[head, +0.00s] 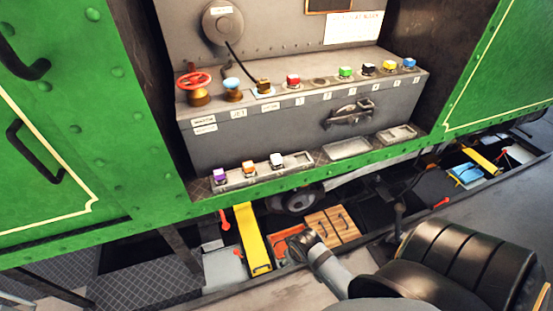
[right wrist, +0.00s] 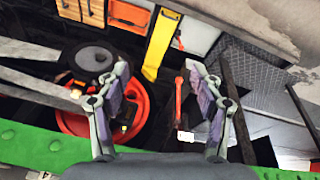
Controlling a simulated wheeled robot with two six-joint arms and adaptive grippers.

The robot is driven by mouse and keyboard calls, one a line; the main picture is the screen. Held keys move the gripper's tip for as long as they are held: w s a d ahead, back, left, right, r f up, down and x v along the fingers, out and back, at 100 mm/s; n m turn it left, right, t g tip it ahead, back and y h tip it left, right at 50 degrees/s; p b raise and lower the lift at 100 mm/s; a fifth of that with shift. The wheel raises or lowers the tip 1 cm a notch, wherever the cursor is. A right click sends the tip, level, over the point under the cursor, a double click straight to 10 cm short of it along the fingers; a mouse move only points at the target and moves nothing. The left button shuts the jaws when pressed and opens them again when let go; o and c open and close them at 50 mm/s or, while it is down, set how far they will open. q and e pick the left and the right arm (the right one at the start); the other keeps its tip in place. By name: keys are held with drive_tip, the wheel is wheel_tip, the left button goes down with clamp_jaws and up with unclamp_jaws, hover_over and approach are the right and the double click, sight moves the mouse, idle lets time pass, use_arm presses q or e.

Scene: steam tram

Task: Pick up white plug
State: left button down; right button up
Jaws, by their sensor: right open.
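The white plug is not visible in that view. In the head view, part of my arm shows at the lower middle, but I see no gripper fingers there. My left gripper is not in view.
The grey box (head: 300,115) behind the tray carries a red valve wheel (head: 194,82) and several coloured plugs. An empty tray (head: 347,149) lies to the right. Below the ledge are a yellow strip (head: 252,240) and a wooden crate (head: 332,227). A red wheel (right wrist: 140,105) shows in the wrist view.

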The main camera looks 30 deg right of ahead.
drive_tip(key=w+r+p, duration=0.2)
drive_tip(key=w+r, duration=0.1)
drive_tip(key=r, duration=0.9)
drive_tip(key=m, duration=0.4)
approach(277, 157)
drive_tip(key=x, duration=0.5)
drive_tip(key=shift+w+a+f+p, duration=0.1)
drive_tip(key=shift+a+p, duration=0.15)
drive_tip(key=shift+p, duration=0.15)
drive_tip(key=shift+f+p, duration=0.4)
drive_tip(key=shift+f, duration=0.05)
drive_tip(key=shift+n, duration=0.3)
drive_tip(key=x, duration=0.4)
drive_tip(key=shift+w+d+f+p, duration=0.15)
drive_tip(key=shift+d+p, duration=0.05)
drive_tip(key=shift+p, duration=0.15)
clamp_jaws()
